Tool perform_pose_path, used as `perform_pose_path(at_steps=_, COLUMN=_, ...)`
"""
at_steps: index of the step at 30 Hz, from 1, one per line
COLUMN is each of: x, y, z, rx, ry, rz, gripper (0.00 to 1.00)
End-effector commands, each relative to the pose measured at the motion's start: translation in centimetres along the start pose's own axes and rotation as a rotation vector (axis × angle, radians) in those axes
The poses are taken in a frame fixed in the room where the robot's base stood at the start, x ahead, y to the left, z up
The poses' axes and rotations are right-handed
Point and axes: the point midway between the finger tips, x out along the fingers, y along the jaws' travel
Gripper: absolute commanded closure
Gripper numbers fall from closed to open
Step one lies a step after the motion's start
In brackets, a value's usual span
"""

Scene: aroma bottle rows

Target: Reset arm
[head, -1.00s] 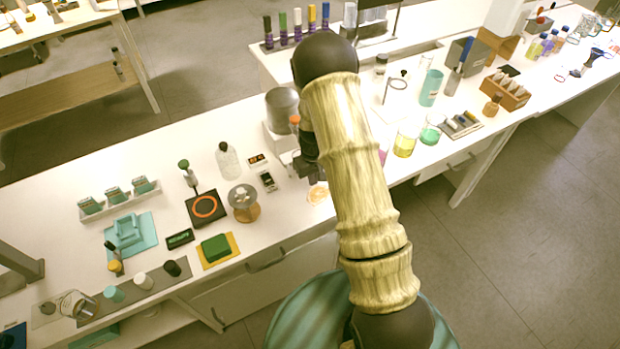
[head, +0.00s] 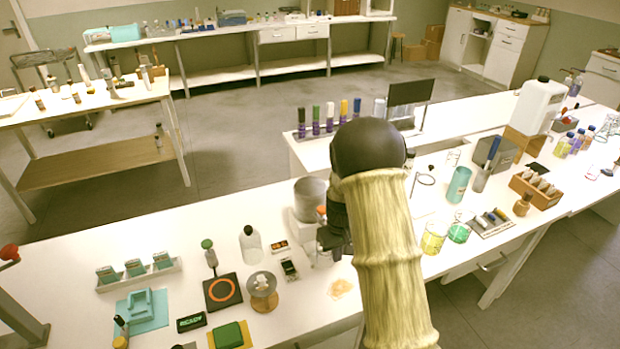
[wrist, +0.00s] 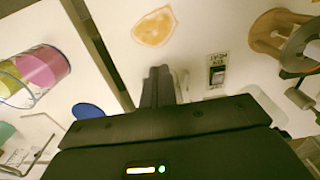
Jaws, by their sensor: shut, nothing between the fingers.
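My arm (head: 392,255), in a pale yellow ribbed sleeve with dark joints, rises in front of the white bench in the head view. My gripper (wrist: 158,85) shows in the wrist view with its dark fingers together and nothing between them. It hangs over the bench top and points down near its front edge. In the head view the dark hand shows beside the arm, but the fingertips are not clear.
Under the gripper lie an orange-brown patch (wrist: 154,26) and a small switch box (wrist: 216,72). A wooden spool-like stand (head: 262,290) and a hot plate (head: 222,292) stand left. Beakers, including a yellow one (head: 433,238), stand right.

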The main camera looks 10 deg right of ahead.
Motion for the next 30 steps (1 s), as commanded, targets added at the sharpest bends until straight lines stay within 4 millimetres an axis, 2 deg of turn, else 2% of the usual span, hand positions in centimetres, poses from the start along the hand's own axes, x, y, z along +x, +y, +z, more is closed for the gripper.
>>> perform_pose_path(at_steps=5, x=-0.9, y=-0.2, z=0.3, rx=0.007, ry=0.008, rz=0.001, gripper=1.00)
perform_pose_path(at_steps=8, x=-2.8, y=-0.6, z=1.3, rx=0.026, ry=0.025, rz=0.003, gripper=1.00)
perform_pose_path(at_steps=11, x=-5.5, y=-1.2, z=3.0, rx=0.056, ry=0.051, rz=0.004, gripper=1.00)
perform_pose_path(at_steps=15, x=-9.4, y=-2.4, z=6.1, rx=0.105, ry=0.092, rz=0.008, gripper=1.00)
perform_pose_path(at_steps=21, x=-13.8, y=-4.1, z=11.1, rx=0.165, ry=0.152, rz=0.015, gripper=1.00)
perform_pose_path(at_steps=27, x=-16.8, y=-5.7, z=16.1, rx=0.218, ry=0.209, rz=0.024, gripper=1.00)
perform_pose_path(at_steps=30, x=-17.4, y=-6.2, z=17.7, rx=0.233, ry=0.225, rz=0.027, gripper=1.00)
